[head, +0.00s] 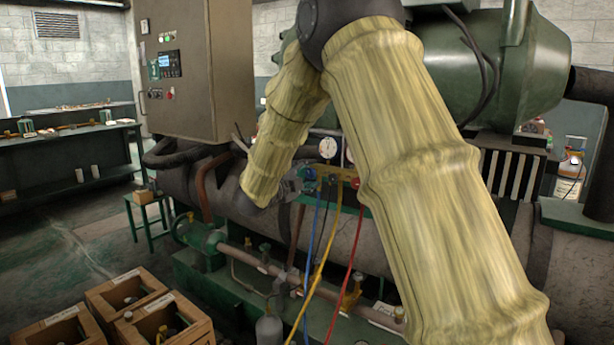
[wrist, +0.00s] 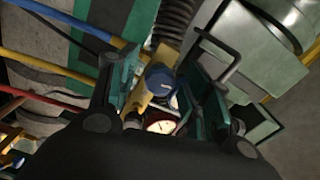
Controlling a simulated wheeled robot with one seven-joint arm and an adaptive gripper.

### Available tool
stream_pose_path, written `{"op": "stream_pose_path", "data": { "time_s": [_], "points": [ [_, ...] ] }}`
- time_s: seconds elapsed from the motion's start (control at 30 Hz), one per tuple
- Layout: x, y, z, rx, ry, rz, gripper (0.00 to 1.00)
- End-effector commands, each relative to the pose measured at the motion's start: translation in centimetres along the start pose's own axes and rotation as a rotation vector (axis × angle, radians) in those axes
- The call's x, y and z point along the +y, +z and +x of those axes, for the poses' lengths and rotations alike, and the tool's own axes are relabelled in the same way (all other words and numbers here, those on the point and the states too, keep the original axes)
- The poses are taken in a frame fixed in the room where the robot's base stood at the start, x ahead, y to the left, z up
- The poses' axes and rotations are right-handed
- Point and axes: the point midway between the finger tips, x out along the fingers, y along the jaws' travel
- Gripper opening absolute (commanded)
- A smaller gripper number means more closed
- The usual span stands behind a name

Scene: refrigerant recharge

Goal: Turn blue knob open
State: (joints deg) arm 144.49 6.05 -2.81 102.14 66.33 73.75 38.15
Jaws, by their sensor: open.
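The blue knob (wrist: 160,77) shows in the wrist view between the two fingers of my gripper (wrist: 166,82). The gripper is open, with a finger on either side of the knob; I cannot tell whether either touches it. A yellow fitting is beside the knob, and a round white-faced gauge (wrist: 160,126) is below it in the picture. In the head view my gripper (head: 294,184) is at the left end of the manifold, below the white gauge (head: 328,148). The red knob (head: 355,183) is at its right end. My arm hides part of this area.
Blue (head: 312,262), yellow (head: 322,250) and red (head: 347,262) hoses hang below the manifold. A tan control cabinet (head: 190,80) stands at upper left. Wooden crates (head: 130,290) are on the floor at lower left. A green pipe frame with valves is below.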

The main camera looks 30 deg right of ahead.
Motion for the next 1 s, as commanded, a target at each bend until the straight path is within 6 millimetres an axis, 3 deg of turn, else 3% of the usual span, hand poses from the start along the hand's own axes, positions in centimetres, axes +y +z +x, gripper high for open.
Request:
{"op": "stream_pose_path", "data": {
  "time_s": [0.17,0.7,1.0],
  "points": [
    [-0.1,0.1,-1.5,-0.001,-0.001,0.0,0.49],
    [0.0,0.1,-10.4,-0.002,-0.001,0.0,0.49],
    [0.0,0.1,-11.9,-0.001,0.0,0.0,0.49]
  ]
}}
